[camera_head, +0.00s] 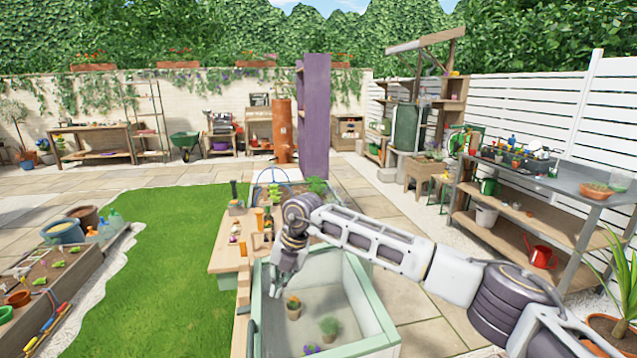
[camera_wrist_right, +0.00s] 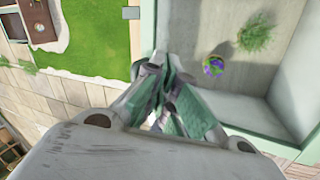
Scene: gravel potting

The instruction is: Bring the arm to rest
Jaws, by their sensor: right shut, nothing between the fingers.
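My right arm comes in from the right in the head view and reaches over a pale green-framed box with a grey floor (camera_head: 338,296). My right gripper (camera_head: 277,291) hangs pointing down at the box's left side. In the right wrist view the gripper (camera_wrist_right: 165,62) has its fingers together, with nothing between them. It is above the box's edge, apart from the plants inside. My left gripper does not show.
A wooden bench (camera_head: 228,258) with small items adjoins the box. Lawn (camera_head: 150,270) lies left.

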